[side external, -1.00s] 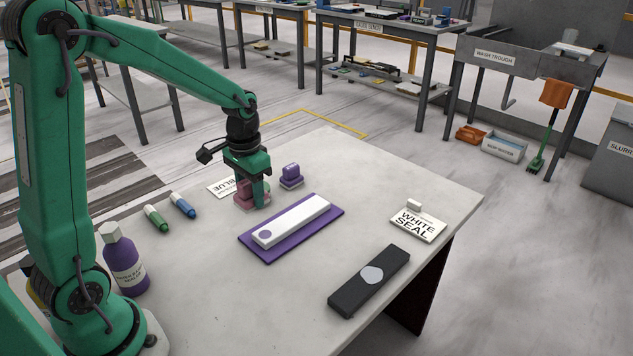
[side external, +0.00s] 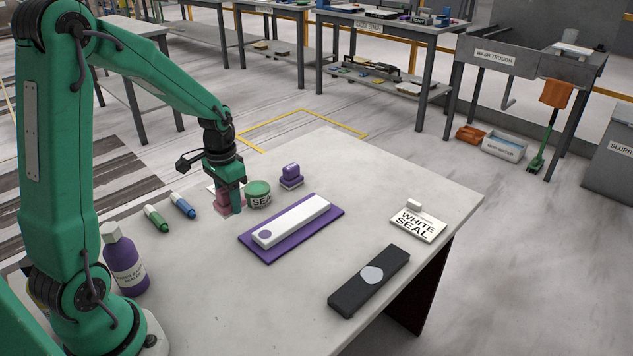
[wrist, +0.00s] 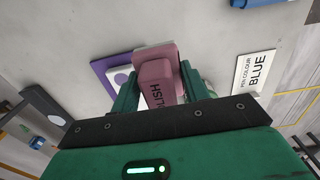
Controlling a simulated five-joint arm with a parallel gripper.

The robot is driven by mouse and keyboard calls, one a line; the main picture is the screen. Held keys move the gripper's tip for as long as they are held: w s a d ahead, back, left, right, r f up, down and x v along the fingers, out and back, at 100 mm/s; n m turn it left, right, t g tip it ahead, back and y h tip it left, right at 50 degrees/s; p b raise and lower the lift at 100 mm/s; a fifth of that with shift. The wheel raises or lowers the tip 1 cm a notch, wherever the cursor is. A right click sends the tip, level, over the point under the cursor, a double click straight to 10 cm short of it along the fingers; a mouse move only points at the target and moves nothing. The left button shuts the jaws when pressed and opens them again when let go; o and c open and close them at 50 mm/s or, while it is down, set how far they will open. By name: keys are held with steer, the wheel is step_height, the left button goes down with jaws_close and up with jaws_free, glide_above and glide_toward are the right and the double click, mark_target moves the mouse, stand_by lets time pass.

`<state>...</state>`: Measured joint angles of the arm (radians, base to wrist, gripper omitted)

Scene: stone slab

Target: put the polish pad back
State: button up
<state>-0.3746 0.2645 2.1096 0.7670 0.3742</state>
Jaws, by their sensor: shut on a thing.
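The polish pad (side external: 223,201) is a pink block with a wider base. My gripper (side external: 231,206) is shut on it, left of the green-lidded tin (side external: 258,193), over or on the slab; I cannot tell whether its base touches. In the wrist view the pad (wrist: 158,72) sits between both fingers of my gripper (wrist: 157,80), with letters ending "LISH" on it. A purple pad (side external: 291,176) stands behind the tin. The "PEN COLOUR BLUE" card (wrist: 257,72) lies beside the held pad in the wrist view; my gripper mostly hides it in the side view.
A white bar (side external: 292,222) lies on a purple mat (side external: 331,211). A green pen (side external: 156,218), a blue pen (side external: 182,206) and a purple bottle (side external: 124,262) are at left. A "WHITE SEAL" card (side external: 418,226) and a black strip (side external: 350,295) are at right. The front middle is clear.

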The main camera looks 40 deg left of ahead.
glide_above(223, 222)
step_height(223, 222, down, 4)
steer(key=shift+a+r, duration=0.1)
steer(key=shift+r, duration=0.15)
steer(key=shift+f, duration=2)
steer(key=shift+f, duration=0.15)
steer(key=o, duration=0.9)
step_height(223, 222, up, 12)
steer(key=shift+r, duration=0.2)
